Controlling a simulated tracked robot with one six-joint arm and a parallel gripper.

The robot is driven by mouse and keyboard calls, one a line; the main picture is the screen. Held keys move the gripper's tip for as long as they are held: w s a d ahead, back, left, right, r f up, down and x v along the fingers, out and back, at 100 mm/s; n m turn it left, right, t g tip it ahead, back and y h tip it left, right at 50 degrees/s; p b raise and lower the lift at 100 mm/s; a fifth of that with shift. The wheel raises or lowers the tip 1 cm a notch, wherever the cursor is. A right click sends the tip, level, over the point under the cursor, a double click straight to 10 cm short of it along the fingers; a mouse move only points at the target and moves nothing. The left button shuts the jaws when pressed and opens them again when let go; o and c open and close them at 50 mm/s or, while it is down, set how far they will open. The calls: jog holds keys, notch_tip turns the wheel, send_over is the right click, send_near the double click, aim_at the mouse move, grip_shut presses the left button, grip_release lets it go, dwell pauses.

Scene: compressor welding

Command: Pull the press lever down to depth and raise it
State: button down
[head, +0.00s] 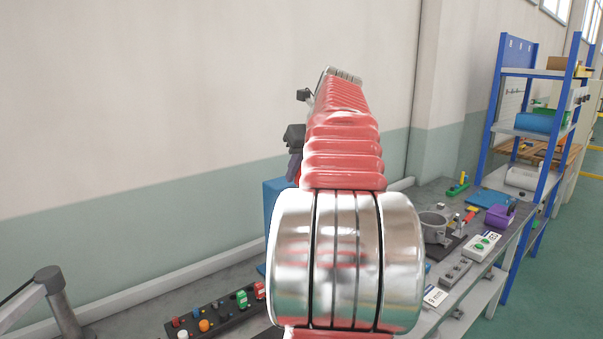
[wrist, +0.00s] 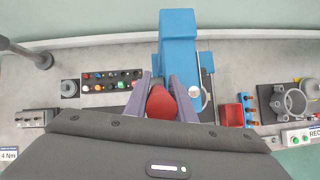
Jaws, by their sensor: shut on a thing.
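The blue press (wrist: 177,45) stands at the back of the bench in the wrist view. In the head view only a blue part of it (head: 273,205) shows beside my red arm, which hides the rest. The red knob of the press lever (wrist: 161,103) sits in front of the blue body in the wrist view. My gripper (wrist: 162,95) is shut on this red knob, with one grey-purple finger on each side. The lever's shaft is hidden, so I cannot tell its angle. In the head view the fingers are mostly hidden behind my arm.
A black strip with coloured parts (wrist: 111,80) lies left of the press. Right of it are a red block (wrist: 231,114) and a grey ring-shaped fixture (wrist: 294,101). A grey post (head: 58,300) stands at left. A blue shelf rack (head: 500,95) stands at right.

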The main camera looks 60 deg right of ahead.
jog(key=shift+d, duration=0.15)
jog(key=c, duration=1.5)
grip_release()
jog(key=shift+w, duration=0.15)
jog(key=shift+r, duration=0.15)
jog(key=v, duration=1.3)
jog(key=shift+s+r, duration=0.15)
jog(key=shift+s, duration=0.15)
